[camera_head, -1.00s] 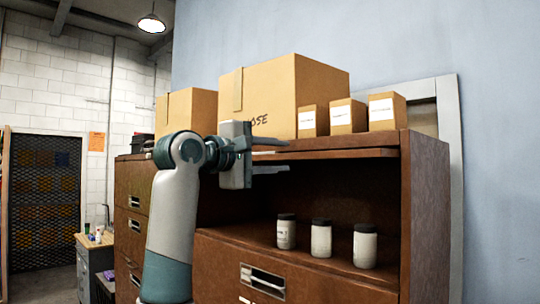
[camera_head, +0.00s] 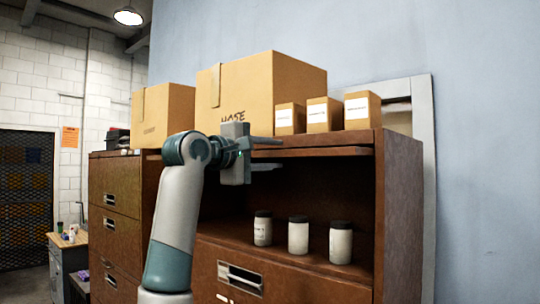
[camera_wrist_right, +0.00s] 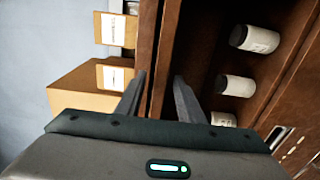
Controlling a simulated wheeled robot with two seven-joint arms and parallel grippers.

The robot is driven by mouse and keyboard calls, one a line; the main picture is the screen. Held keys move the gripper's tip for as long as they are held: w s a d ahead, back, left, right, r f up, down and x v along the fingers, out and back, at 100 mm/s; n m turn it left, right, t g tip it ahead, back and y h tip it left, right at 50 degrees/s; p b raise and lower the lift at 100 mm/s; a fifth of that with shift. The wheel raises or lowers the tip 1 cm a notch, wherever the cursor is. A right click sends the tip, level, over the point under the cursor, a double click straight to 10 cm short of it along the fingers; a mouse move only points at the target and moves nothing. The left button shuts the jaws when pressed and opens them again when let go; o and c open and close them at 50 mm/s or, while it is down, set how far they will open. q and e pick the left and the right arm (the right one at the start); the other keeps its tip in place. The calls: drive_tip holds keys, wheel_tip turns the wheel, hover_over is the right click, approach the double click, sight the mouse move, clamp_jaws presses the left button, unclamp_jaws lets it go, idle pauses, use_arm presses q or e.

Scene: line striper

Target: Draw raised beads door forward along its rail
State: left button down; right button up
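The raised door shows as a thin brown panel edge (camera_head: 325,151) jutting out at the top of the cabinet's open compartment. My right gripper (camera_head: 283,154) is at the left part of this edge, one finger above its level and one below. In the right wrist view the fingers (camera_wrist_right: 158,98) are apart, with a brown panel edge (camera_wrist_right: 158,70) between them; I cannot tell whether either finger touches it. The rest of the door is hidden inside the cabinet. My left gripper is not in view.
Jars with dark lids (camera_head: 298,235) stand in the open compartment below the door. Cardboard boxes, including a large one (camera_head: 290,95) and small labelled ones (camera_head: 362,110), stand on the cabinet top. Drawers (camera_head: 115,225) are to the left. A pale frame (camera_head: 428,180) leans behind the cabinet.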

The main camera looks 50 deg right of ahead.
clamp_jaws()
drive_tip(key=shift+a+f, duration=0.1)
drive_tip(key=shift+a, duration=0.15)
drive_tip(key=shift+a, duration=0.2)
drive_tip(key=a+b, duration=0.1)
drive_tip(key=a, duration=0.5)
drive_tip(key=shift+s, duration=0.25)
drive_tip(key=shift+a, duration=0.2)
idle(0.4)
